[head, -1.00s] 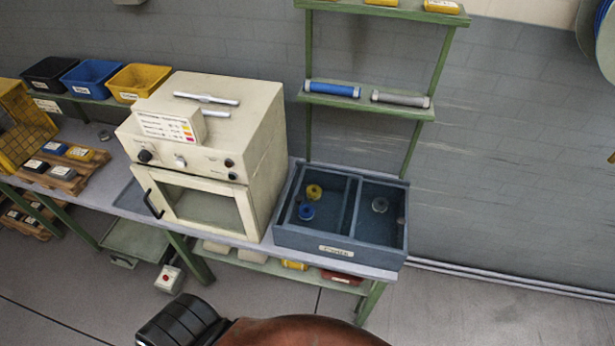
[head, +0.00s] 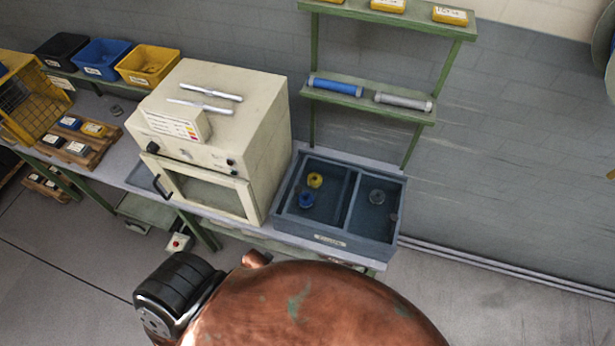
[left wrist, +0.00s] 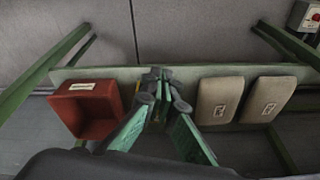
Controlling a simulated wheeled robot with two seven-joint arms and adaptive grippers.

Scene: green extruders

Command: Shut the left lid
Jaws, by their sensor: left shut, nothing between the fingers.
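I cannot make out for certain which part is the left lid. The dark blue crate (head: 330,240) on the bench has two compartments, both uncovered. My left gripper (left wrist: 162,76) shows only in the left wrist view. Its green-padded fingers are shut and empty, over the lower shelf (left wrist: 210,71). A red bin (left wrist: 88,108) is left of it and two beige boxes (left wrist: 216,99) are right of it. My right gripper is out of view.
A cream oven-like machine (head: 262,130) with a glazed front door (head: 205,188) stands left of the crate. A green rack (head: 375,85) with two rolls rises behind the crate. Open bins (head: 150,67) stand at the back left.

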